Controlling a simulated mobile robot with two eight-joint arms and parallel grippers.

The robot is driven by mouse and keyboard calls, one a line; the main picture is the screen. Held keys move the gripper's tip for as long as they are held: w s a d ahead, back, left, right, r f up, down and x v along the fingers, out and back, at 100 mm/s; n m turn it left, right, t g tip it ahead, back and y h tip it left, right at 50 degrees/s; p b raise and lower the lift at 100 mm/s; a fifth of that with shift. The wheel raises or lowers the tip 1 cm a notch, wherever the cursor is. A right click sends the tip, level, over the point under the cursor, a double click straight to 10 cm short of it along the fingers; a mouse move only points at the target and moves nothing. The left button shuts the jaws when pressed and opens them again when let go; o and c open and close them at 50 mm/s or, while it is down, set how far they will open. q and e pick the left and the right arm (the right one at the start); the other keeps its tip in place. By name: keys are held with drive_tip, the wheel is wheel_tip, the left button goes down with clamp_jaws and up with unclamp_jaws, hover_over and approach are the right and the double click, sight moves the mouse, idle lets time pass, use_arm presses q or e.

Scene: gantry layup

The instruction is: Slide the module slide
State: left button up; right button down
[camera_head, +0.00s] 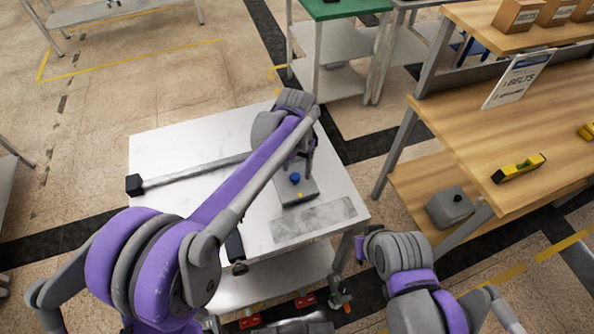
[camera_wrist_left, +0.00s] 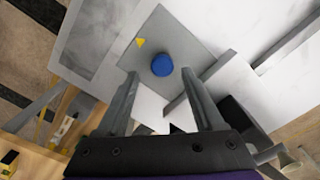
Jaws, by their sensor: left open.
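The module slide is a grey plate (camera_head: 299,192) on the white table, with a blue knob (camera_head: 295,178) and a small yellow mark. In the left wrist view the plate (camera_wrist_left: 190,35) lies ahead of my fingers, with the blue knob (camera_wrist_left: 162,65) and a yellow triangle on it. My left gripper (camera_wrist_left: 160,78) is open. In that view the knob sits in line with the gap, at the fingertips. I cannot tell how far above the plate they are. In the head view my left gripper (camera_head: 306,163) is at the knob's far right side, partly hidden by its arm.
A grey rail with a black end (camera_head: 134,184) lies across the white table (camera_head: 160,151). A flat grey strip (camera_head: 314,219) lies near its front edge. A wooden workbench (camera_head: 480,140) stands to the right, holding a yellow level (camera_head: 519,169). A green-topped table (camera_head: 340,8) stands behind.

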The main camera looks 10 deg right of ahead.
use_arm(q)
wheel_tip(320, 180, up, 8)
drive_tip(key=shift+r, duration=0.2)
idle(0.5)
drive_tip(key=s+a+r+n+t, duration=0.1)
drive_tip(key=s+a+n, duration=0.1)
drive_tip(key=s+a, duration=0.5)
drive_tip(key=s+a+f+n+t, duration=0.2)
drive_tip(key=s+a+f, duration=0.1)
drive_tip(key=s+a, duration=0.4)
drive_tip(key=s+a+f+n+t, duration=0.2)
drive_tip(key=s+a+f, duration=0.2)
drive_tip(key=s+a, duration=0.4)
drive_tip(key=shift+s+a, duration=0.3)
drive_tip(key=shift+a, duration=0.15)
idle(0.5)
